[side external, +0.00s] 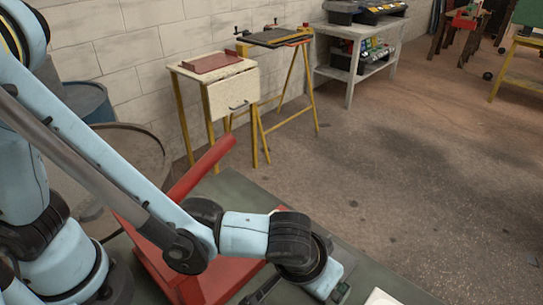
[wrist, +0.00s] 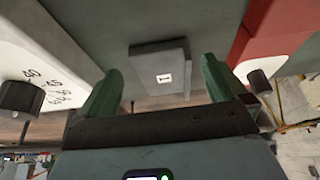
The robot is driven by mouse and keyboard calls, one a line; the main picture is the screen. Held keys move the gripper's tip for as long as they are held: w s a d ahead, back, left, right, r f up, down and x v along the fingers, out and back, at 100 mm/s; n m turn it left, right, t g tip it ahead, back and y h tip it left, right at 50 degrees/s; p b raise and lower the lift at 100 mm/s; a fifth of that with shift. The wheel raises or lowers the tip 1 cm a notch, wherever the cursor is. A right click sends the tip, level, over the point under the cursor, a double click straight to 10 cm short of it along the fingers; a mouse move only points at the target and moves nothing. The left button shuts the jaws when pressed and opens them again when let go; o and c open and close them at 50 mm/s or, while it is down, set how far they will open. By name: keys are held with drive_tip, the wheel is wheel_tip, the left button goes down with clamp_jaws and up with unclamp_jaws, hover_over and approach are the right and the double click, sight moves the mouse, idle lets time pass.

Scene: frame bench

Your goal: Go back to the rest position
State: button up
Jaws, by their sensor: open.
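My gripper (wrist: 158,78) shows in the wrist view with two green fingers spread apart and nothing between the tips. Beyond the fingers, a grey box (wrist: 150,58) with a small white label sits on the grey-green surface. In the side external view my arm reaches low over the bench top (side external: 238,188), with its wrist near the lower middle. The fingers cannot be made out there, hidden by the wrist and the picture's lower edge.
A red frame (side external: 208,280) stands on the bench beside my forearm. In the wrist view a white panel (wrist: 40,60) with a dark knob is at left, and a red-and-white piece (wrist: 275,45) with another knob at right.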

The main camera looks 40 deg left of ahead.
drive_tip(key=shift+x, duration=0.95)
wheel_tip(320, 180, up, 8)
drive_tip(key=s+n+g+y, duration=0.1)
drive_tip(key=n, duration=0.3)
drive_tip(key=s+d+f+n+y, duration=0.1)
drive_tip(key=s+n, duration=0.1)
drive_tip(key=n, duration=0.2)
drive_tip(key=s+d+n+g+y, duration=0.1)
drive_tip(key=s+n+y, duration=0.1)
drive_tip(key=n, duration=0.3)
drive_tip(key=shift+d+f+g, duration=0.2)
drive_tip(key=shift+f+g, duration=0.1)
drive_tip(key=shift+s+d+n+g, duration=0.15)
drive_tip(key=shift+s+n+g, duration=0.35)
drive_tip(key=shift+n, duration=0.7)
drive_tip(key=shift+s+d+n+g, duration=0.15)
drive_tip(key=shift+s+n+g, duration=0.3)
drive_tip(key=shift+n, duration=0.75)
drive_tip(key=shift+y, duration=0.3)
